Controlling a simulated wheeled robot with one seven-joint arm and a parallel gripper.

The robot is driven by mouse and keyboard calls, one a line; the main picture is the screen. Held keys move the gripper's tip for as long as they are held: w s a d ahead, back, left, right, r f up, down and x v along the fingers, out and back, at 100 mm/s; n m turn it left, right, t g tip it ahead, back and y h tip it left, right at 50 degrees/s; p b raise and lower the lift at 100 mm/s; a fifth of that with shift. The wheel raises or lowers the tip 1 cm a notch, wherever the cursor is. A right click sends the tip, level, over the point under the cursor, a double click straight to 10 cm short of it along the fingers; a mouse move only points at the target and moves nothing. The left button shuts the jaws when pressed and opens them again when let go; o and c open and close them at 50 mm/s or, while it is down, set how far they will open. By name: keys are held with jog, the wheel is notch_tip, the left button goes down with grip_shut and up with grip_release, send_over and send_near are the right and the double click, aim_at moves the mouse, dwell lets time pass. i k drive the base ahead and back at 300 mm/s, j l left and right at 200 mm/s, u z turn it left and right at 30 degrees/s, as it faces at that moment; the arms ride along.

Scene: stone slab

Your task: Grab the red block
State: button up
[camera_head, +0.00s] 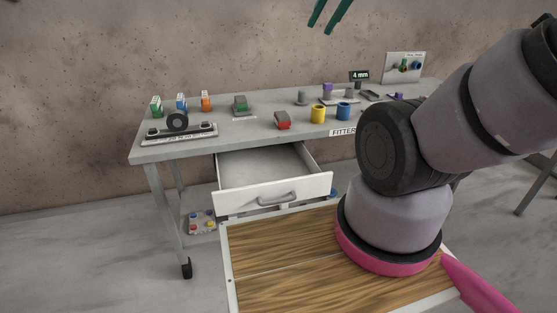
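The red block (282,120) sits on the grey workbench top near its front edge. My gripper (319,29) shows only as two dark green fingers at the top edge. The fingers are apart with nothing between them. They appear above and away from the red block in the picture. The rest of the gripper is out of frame.
The workbench (190,149) holds a green block (240,104), the yellow cylinder (318,114), a blue cylinder (344,110) and a black roller (177,121). An open drawer (275,195) juts out below. My arm covers the bench's right part.

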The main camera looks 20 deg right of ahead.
aim_at(282, 120)
jog(key=i+j+z, duration=0.15)
jog(key=j+z, duration=0.2)
jog(key=i+j+z, duration=0.15)
jog(key=j+z, duration=0.6)
jog(key=i+j, duration=0.05)
jog(key=j, duration=0.05)
